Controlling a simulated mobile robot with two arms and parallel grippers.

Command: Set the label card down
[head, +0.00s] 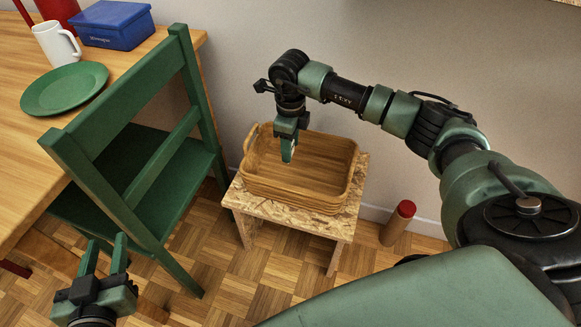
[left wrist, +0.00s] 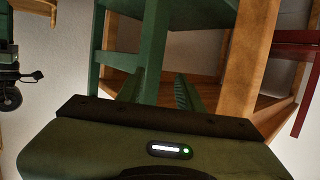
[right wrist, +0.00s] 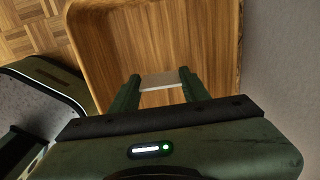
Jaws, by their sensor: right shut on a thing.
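The label card (right wrist: 161,80) is a small pale flat piece, held between the fingertips of my right gripper (right wrist: 160,84) in the right wrist view. In the head view my right gripper (head: 287,155) points down over the left part of a wooden basket (head: 345,190), and the card there is mostly hidden. I cannot tell whether the card touches the basket floor. The basket looks otherwise empty in the visible part. My left gripper (head: 104,258) is open and empty, low beside the green chair; its fingers also show apart in the left wrist view (left wrist: 158,90).
The basket stands on a small chipboard stool (head: 290,222). A green chair (head: 150,150) is left of it, at a wooden table (head: 125,72) with a green plate (head: 65,89), white mug (head: 56,43) and blue box (head: 112,24). A red-topped cylinder (head: 398,223) stands right on the floor.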

